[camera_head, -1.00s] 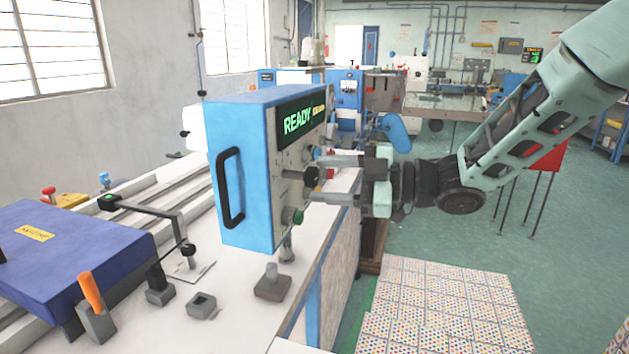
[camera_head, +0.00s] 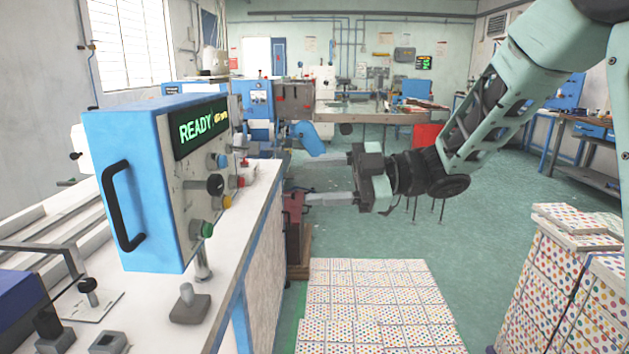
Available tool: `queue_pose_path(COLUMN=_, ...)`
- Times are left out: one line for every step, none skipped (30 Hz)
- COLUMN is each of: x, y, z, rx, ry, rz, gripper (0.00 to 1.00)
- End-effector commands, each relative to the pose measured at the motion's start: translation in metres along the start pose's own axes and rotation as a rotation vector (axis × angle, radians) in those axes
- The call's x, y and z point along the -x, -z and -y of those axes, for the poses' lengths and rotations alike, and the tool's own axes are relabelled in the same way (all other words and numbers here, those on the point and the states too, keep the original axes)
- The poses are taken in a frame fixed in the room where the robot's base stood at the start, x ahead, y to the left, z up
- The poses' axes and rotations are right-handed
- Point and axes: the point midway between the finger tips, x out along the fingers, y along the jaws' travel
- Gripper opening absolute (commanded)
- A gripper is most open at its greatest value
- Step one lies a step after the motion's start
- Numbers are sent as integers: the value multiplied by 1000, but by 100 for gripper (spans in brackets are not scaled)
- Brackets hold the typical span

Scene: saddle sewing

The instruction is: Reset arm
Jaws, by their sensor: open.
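My gripper (camera_head: 309,174) is open and empty in the head view, its two fingers pointing left with a wide gap between them. It hangs in the air to the right of the blue control box (camera_head: 136,190), clear of its panel. The panel carries a lit green READY display (camera_head: 204,130), a black knob (camera_head: 215,185), and blue, red, yellow and green buttons. My arm reaches in from the upper right.
The white machine table (camera_head: 258,195) bears the control box on a short post. Stacks of dotted boxes (camera_head: 365,300) stand on the floor below my gripper, and more (camera_head: 560,270) at the right. The floor at centre right is clear. Machines (camera_head: 292,102) stand at the back.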

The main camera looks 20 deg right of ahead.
Motion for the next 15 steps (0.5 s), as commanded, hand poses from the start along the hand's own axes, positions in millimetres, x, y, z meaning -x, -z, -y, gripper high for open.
queue_pose_path(x=0, y=0, z=0, rx=0, ry=0, rz=0, gripper=54)
queue_pose_path(x=0, y=0, z=0, rx=0, ry=0, rz=0, gripper=54)
queue_pose_path(x=0, y=0, z=0, rx=0, ry=0, rz=0, gripper=54)
queue_pose_path(x=0, y=0, z=0, rx=0, ry=0, rz=0, gripper=54)
queue_pose_path(x=0, y=0, z=0, rx=0, ry=0, rz=0, gripper=54)
queue_pose_path(x=0, y=0, z=0, rx=0, ry=0, rz=0, gripper=54)
queue_pose_path(x=0, y=0, z=0, rx=0, ry=0, rz=0, gripper=54)
queue_pose_path(x=0, y=0, z=0, rx=0, ry=0, rz=0, gripper=54)
queue_pose_path(x=-1, y=0, z=0, rx=0, ry=-1, rz=2, gripper=54)
queue_pose_path(x=-4, y=0, z=-1, rx=-1, ry=-8, rz=13, gripper=54)
queue_pose_path(x=-8, y=-1, z=-2, rx=-2, ry=-18, rz=31, gripper=54)
queue_pose_path(x=-14, y=-3, z=-4, rx=-7, ry=-36, rz=62, gripper=54)
queue_pose_path(x=-20, y=-5, z=-5, rx=-12, ry=-52, rz=92, gripper=54)
queue_pose_path(x=-26, y=-8, z=-7, rx=-20, ry=-72, rz=129, gripper=54)
queue_pose_path(x=-34, y=-11, z=-9, rx=-35, ry=-101, rz=185, gripper=54)
